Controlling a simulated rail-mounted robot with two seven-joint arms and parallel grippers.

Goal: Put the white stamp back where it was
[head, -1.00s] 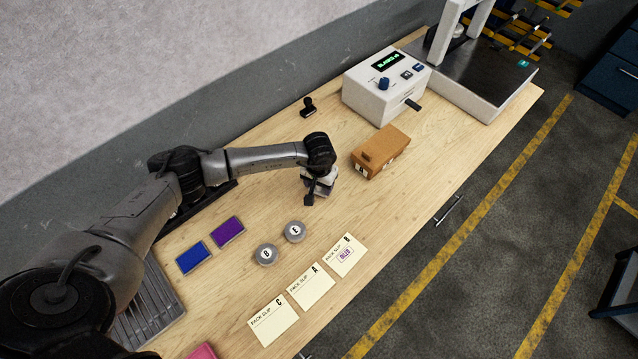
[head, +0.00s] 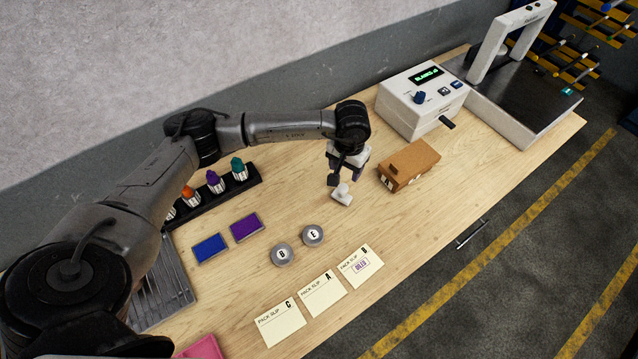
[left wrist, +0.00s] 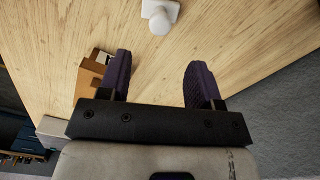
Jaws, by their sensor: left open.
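The white stamp (head: 342,195) stands upright on the wooden table, left of the cardboard box. Its round knob and square base also show in the left wrist view (left wrist: 159,18), at the top edge. My left gripper (head: 345,175) is just behind the stamp in the head view. In the left wrist view its two dark purple fingers (left wrist: 160,78) are spread with nothing between them, and the stamp is apart from them, beyond the tips. My right gripper is not in view.
A cardboard box (head: 409,165) stands close on the right. Round tins (head: 312,235), ink pads (head: 245,227) and pack slips (head: 322,292) lie in front. A black rack (head: 245,183) holds coloured stamps behind. A white device (head: 421,101) stands farther right.

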